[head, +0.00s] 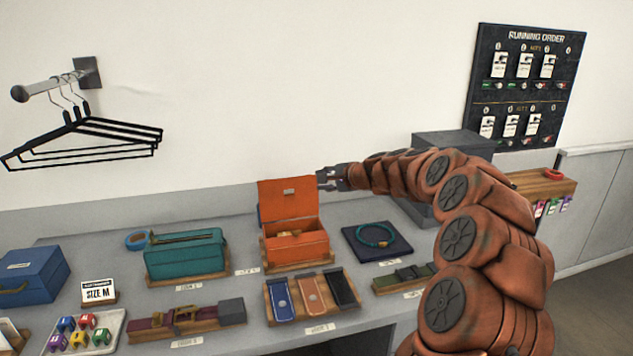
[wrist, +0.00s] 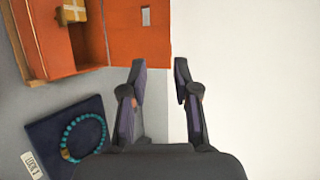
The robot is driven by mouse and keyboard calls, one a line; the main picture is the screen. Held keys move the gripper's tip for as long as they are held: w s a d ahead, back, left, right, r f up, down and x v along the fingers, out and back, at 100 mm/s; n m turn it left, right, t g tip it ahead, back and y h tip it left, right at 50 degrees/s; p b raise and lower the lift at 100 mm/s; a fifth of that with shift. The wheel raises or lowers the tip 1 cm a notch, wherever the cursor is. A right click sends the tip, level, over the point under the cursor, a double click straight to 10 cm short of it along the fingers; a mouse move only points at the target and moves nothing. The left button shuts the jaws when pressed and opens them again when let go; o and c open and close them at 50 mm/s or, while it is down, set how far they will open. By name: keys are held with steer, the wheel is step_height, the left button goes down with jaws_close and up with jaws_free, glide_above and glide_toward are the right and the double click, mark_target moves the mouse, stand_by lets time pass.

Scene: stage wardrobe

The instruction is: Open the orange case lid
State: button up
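The orange case (head: 305,246) stands on the counter, and a gold item (head: 289,233) shows inside it. Its orange lid (head: 286,203) stands raised, roughly upright, at the back of the case. My gripper (head: 324,178) is at the upper right of the lid, close to its right edge. In the wrist view the lid (wrist: 136,40) lies just past my gripper's fingertips (wrist: 160,68). The two fingers are apart with nothing visible between them. I cannot tell whether a finger touches the lid. The wrist view also shows the open case (wrist: 36,45) at upper left.
A dark mat (head: 362,251) with a turquoise necklace (head: 375,236) lies right of the case. A teal case (head: 185,255) stands to its left. A wooden tray (head: 271,298) with several straps is in front. A dark grey box (head: 452,148) stands behind my arm. The wall is close behind.

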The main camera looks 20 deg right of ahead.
steer(key=shift+v, duration=1.95)
steer(key=s+a+n+g+y, duration=0.25)
steer(key=s+a+n, duration=0.5)
steer(key=a, duration=0.65)
steer(key=s+a+f+n+g, duration=0.2)
steer(key=s+a+g, duration=0.15)
steer(key=s, duration=0.45)
steer(key=s+a+f+n+g, duration=0.2)
steer(key=s+a, duration=0.3)
steer(key=s, duration=0.3)
steer(key=s+d+f+n+g+h, duration=0.1)
steer(key=s+d+f+g+h, duration=0.1)
steer(key=s, duration=0.8)
steer(key=s+d+f+n+g+h, duration=0.2)
steer(key=s+f, duration=0.2)
steer(key=s, duration=0.6)
steer(key=s+d+f+n+g+h, duration=0.1)
steer(key=s+d+f+g+h, duration=0.1)
steer(key=s, duration=0.8)
steer(key=shift+d+f+n+h, duration=0.35)
steer(key=shift+d+f+h, duration=0.2)
steer(key=shift+f, duration=0.1)
steer(key=shift+s+d, duration=0.1)
steer(key=shift+s, duration=0.05)
